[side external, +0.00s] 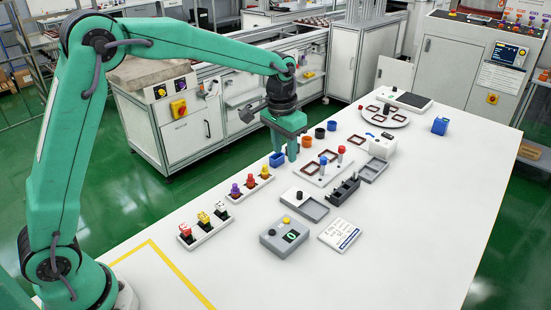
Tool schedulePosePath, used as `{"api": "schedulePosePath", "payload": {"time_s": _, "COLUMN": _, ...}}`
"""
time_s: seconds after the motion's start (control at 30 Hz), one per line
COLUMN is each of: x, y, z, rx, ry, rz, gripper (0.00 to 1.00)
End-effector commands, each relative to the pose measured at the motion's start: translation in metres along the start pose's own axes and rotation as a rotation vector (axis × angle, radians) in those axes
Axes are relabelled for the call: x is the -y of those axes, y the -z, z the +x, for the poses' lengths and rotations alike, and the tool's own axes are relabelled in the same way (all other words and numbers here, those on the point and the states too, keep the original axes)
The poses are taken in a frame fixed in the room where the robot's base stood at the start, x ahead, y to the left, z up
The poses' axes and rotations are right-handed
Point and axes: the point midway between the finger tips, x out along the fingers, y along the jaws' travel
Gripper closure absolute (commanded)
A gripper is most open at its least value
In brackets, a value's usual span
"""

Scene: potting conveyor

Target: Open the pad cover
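I cannot tell for certain which thing is the pad cover. Another black knob (387,108) stands at the far end, close to a flat dark pad (411,100). My gripper (286,153) points down above the table, behind and left of the grey plate. Its two teal fingers look apart, and I see nothing between them. It is apart from both knobs.
Racks of coloured plugs (250,187) stand at left. A grey box with a yellow button (285,236) and a printed card (340,235) lie in front. The table's right front is clear.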

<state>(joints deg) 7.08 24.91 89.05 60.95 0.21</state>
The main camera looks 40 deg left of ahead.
Motion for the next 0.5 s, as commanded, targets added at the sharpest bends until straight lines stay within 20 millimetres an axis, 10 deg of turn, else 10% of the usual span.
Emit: {"api": "schedulePosePath", "payload": {"time_s": 0.5, "x": -0.015, "y": 0.039, "z": 0.074, "rx": 0.088, "ry": -0.002, "rz": 0.028, "gripper": 0.62}}
